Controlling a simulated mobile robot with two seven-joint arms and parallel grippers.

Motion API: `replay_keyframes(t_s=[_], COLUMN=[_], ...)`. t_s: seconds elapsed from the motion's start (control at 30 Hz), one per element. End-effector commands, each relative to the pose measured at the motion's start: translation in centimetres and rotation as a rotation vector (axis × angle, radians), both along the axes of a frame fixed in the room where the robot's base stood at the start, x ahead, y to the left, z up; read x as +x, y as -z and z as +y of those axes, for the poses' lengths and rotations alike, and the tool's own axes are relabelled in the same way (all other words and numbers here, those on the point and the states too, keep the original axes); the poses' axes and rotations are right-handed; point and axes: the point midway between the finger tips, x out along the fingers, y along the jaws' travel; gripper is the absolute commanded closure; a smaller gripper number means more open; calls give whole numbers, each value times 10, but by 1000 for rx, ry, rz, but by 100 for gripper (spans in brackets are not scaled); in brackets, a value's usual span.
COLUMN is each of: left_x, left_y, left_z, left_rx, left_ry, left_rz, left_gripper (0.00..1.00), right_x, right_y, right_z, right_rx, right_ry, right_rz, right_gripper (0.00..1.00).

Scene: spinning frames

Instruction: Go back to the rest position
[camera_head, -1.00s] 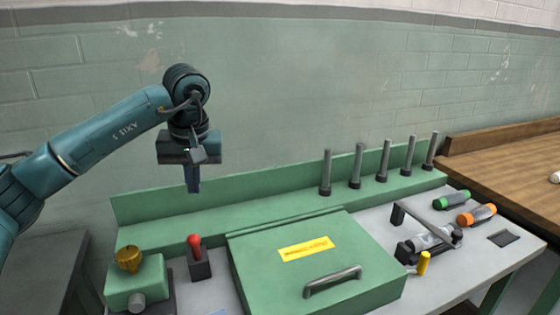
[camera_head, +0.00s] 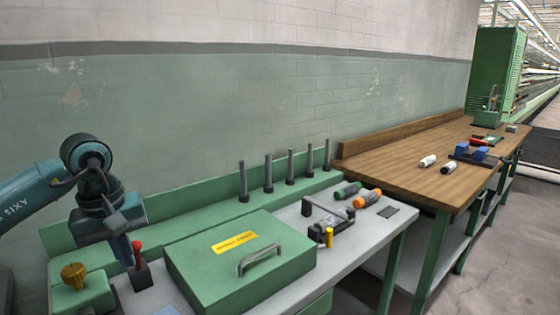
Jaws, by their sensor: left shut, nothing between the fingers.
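My left gripper (camera_head: 124,250) is at the lower left in the head view, pointing down. Its fingers are shut with nothing between them. In the picture it overlaps the area beside the red-knobbed lever (camera_head: 138,254), left of the green box; I cannot tell whether they touch. My right gripper is not in view.
The green box (camera_head: 205,264) with a handle sits on the grey bench. Upright pegs (camera_head: 268,172) line its back ledge. Green (camera_head: 348,190) and orange (camera_head: 368,199) spools lie at its right. A wooden table (camera_head: 408,165) extends right; floor (camera_head: 500,255) beyond is clear.

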Motion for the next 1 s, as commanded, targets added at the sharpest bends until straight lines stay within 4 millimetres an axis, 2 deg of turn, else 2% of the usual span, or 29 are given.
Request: replay_keyframes(t_s=[0.03, 0.17, 0.23, 0.3, 0.43, 0.5, 0.6, 0.7, 0.8, 0.83, 0.97, 1.0], left_x=[-4, -20, -37, -56, -87, -95, -95, -85, -71, -68, -68, -74], left_y=[17, 49, 63, 71, 62, 52, 40, 39, 57, 67, 130, 155], left_z=[-23, -90, -134, -178, -243, -264, -277, -272, -252, -244, -205, -192], left_rx=[-78, -334, -509, -710, -1062, -1226, -1423, -1567, -1653, 1653, 1088, 935], left_ry=[-2, -55, -116, -213, -468, -638, -914, -1222, -1553, 1644, 1406, 1320], left_rz=[29, 125, 220, 354, 679, 886, 1219, 1586, 1980, -2089, -1771, -1661], left_gripper=[100, 100, 100, 100, 100, 100, 100, 100, 100, 100, 100, 100], right_x=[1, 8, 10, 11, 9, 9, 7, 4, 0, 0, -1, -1], right_y=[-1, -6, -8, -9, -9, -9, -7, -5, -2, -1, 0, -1], right_z=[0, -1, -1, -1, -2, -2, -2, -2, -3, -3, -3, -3], right_rx=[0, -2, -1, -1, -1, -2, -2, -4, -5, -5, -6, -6], right_ry=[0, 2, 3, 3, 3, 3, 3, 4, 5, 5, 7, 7], right_rz=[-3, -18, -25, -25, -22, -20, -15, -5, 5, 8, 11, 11], right_gripper=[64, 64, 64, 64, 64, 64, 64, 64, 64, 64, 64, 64])
